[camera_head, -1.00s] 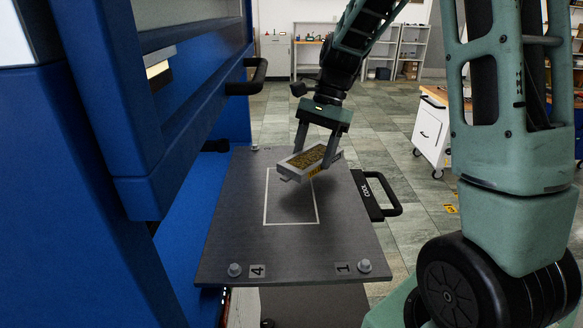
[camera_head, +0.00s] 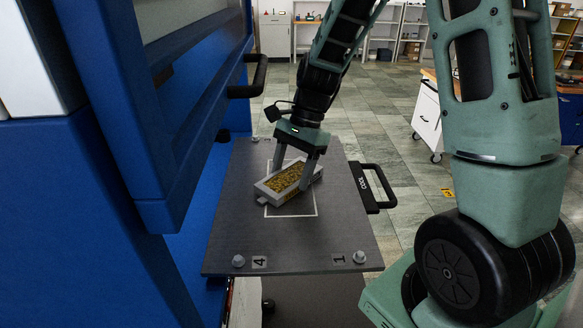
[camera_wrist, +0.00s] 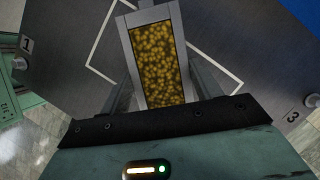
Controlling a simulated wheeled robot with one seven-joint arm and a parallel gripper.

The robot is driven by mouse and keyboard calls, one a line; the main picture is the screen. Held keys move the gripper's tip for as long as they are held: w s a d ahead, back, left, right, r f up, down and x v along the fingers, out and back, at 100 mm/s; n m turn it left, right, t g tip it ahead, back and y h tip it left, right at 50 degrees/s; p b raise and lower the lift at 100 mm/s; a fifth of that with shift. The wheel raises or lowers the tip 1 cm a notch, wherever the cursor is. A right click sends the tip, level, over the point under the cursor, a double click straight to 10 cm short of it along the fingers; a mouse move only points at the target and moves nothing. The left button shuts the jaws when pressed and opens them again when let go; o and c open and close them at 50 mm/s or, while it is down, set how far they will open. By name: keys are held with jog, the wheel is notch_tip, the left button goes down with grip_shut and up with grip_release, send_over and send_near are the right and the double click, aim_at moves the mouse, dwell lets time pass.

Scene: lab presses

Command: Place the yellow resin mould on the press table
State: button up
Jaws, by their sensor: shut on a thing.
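The resin mould (camera_head: 284,184) is a grey rectangular frame filled with yellow grains. It is tilted in the head view and lies over the white outlined rectangle on the dark press table (camera_head: 225,238). I cannot tell whether it touches the plate. My gripper (camera_head: 293,174) is shut on the mould's sides, one finger on each side. In the wrist view the mould (camera_wrist: 158,62) sits between the fingers, turned relative to the white outline on the table (camera_wrist: 60,25). The gripper body hides its near end.
The blue press (camera_head: 90,200) stands to the left, with a black handle (camera_head: 250,76) on its raised guard. Bolts (camera_head: 359,257) stand at the table's corners. A black handle (camera_head: 376,188) sticks out at the table's right edge. A white cart (camera_head: 428,115) is at the right.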

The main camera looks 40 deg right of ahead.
jog(key=o, duration=1.4)
jog(key=shift+f, duration=0.1)
jog(key=b+v, duration=0.2)
jog(key=v, duration=1)
